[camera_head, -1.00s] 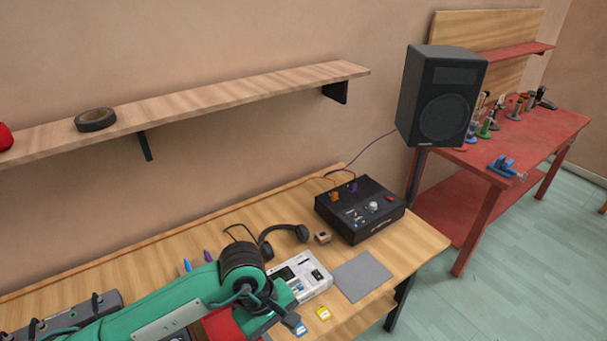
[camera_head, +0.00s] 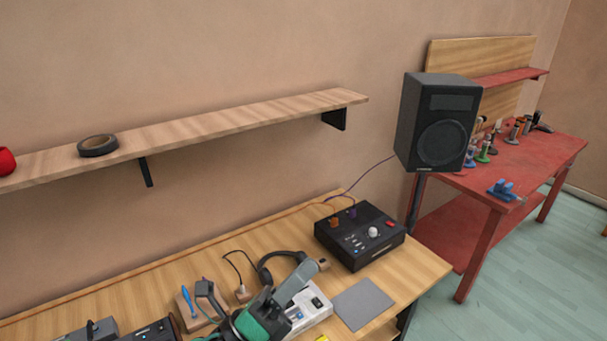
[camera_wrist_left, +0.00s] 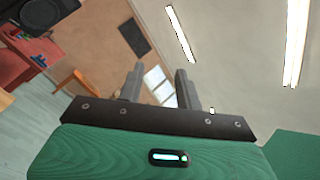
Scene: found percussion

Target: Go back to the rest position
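My left gripper (camera_head: 255,279) is at the bottom centre of the head view, above the wooden table (camera_head: 423,262), with its fingers tilted upward. In the left wrist view its two grey fingers (camera_wrist_left: 160,82) stand apart with nothing between them. Behind them are the ceiling lights and a window. My green wrist partly covers the white device (camera_head: 318,309) on the table. My right gripper is in neither view.
A black box with knobs (camera_head: 358,238), headphones (camera_head: 268,268) and a grey pad (camera_head: 363,303) are on the table. A wooden shelf (camera_head: 220,123) with black tape (camera_head: 98,146) hangs above. A black speaker (camera_head: 438,122) stands at right, before a red workbench (camera_head: 530,160).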

